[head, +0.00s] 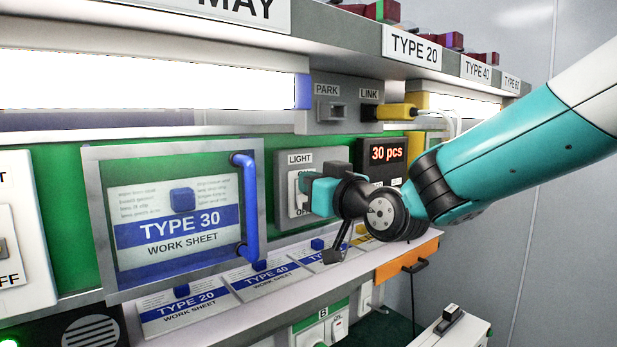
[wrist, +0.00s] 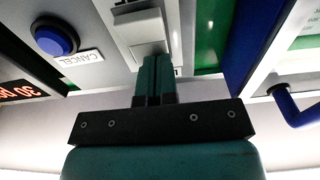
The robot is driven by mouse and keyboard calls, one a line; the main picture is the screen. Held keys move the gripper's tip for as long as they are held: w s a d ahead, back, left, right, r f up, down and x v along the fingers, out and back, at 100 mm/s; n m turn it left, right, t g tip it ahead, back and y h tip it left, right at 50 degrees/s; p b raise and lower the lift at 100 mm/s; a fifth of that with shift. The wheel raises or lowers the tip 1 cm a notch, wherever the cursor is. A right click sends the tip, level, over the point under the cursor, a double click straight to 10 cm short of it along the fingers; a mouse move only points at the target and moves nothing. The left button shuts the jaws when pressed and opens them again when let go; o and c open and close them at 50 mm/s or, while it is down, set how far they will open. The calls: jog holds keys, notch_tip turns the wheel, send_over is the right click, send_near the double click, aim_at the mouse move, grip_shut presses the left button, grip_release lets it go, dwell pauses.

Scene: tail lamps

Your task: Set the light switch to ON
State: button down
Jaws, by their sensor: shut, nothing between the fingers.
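The light switch (head: 293,190) is a white rocker on a grey plate labelled LIGHT, with ON at the top and OFF at the bottom. My gripper (head: 303,184) is in front of its upper part and hides some of the rocker and the ON label. In the wrist view, which is upside down, the rocker of the light switch (wrist: 139,25) is at the top. My gripper's teal fingers (wrist: 155,58) are together and empty, at the rocker's lower picture edge. I cannot tell whether they touch it, or which way the rocker is tipped.
A framed TYPE 30 work sheet panel (head: 178,222) with a blue handle (head: 249,208) is left of the switch. A 30 pcs display (head: 386,153) is to its right. A blue CANCEL button (wrist: 54,38) is beside the switch. A shelf with work sheets (head: 264,275) runs below.

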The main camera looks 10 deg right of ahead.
jog(key=shift+w+a+r+b, duration=0.15)
jog(key=shift+r+b, duration=0.3)
jog(key=shift+b, duration=0.45)
jog(key=shift+r, duration=0.1)
